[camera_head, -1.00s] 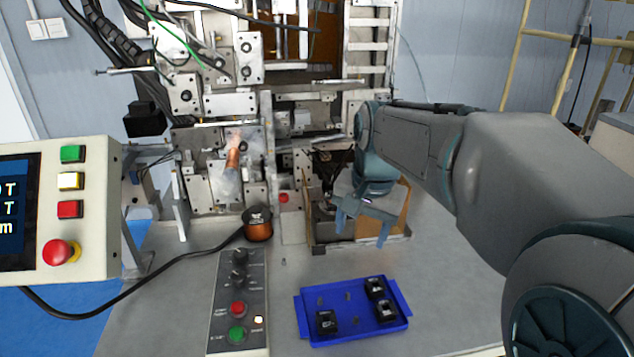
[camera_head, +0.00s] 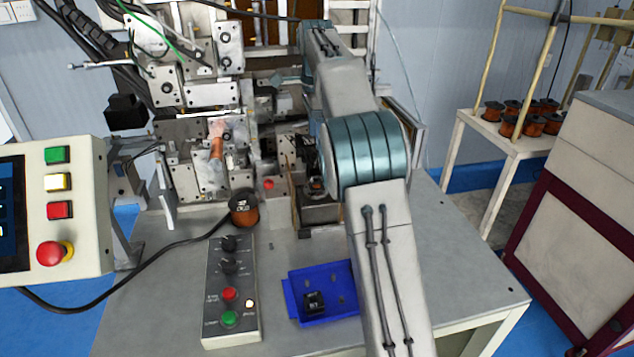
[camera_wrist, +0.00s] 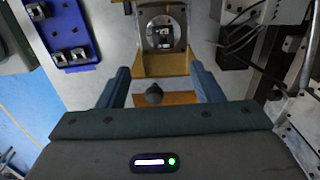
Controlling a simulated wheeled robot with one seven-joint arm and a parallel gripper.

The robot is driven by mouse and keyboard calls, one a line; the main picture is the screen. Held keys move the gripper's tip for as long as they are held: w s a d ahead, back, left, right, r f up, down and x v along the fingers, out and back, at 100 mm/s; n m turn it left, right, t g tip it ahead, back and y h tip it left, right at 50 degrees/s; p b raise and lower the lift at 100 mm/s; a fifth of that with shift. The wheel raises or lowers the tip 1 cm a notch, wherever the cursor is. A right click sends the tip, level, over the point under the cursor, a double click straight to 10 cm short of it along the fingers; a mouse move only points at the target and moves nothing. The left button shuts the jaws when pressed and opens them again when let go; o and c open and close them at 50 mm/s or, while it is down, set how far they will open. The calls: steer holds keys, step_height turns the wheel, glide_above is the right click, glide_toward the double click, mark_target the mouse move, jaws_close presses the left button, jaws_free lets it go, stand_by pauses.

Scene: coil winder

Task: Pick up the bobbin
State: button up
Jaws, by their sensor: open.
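My gripper (camera_wrist: 160,70) is open in the wrist view, its two blue fingers apart. A dark rounded knob shows between the fingers, and nothing is visibly clamped. Just beyond the fingertips, a small black square piece (camera_wrist: 163,42) sits in a round pale fitting. It may be the bobbin, but I cannot tell for certain. Similar black pieces sit in the blue tray (camera_wrist: 84,22). In the head view one black piece (camera_head: 314,302) shows in the blue tray (camera_head: 291,299), and my arm covers the tray's right part. My gripper is hidden behind my arm there.
A copper-coloured spool with a dark top (camera_head: 244,208) stands behind the control box (camera_head: 231,285). A screen panel (camera_head: 75,220) is at left. A rack with several spools (camera_head: 520,118) stands at right. The table's right part (camera_head: 455,270) is clear.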

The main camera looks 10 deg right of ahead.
glide_above(316, 177)
steer(key=s, duration=0.2)
steer(key=f, duration=0.8)
steer(key=shift+w+b, duration=0.2)
steer(key=shift+b, duration=0.15)
steer(key=shift+w+f+p, duration=0.15)
steer(key=shift+f+p, duration=0.05)
steer(key=shift+f, duration=1.15)
steer(key=shift+w+f+p, duration=0.1)
steer(key=shift+f+p, duration=0.1)
steer(key=shift+f, duration=1.15)
steer(key=c, duration=1.1)
step_height(316, 177, up, 10)
steer(key=shift+r, duration=0.1)
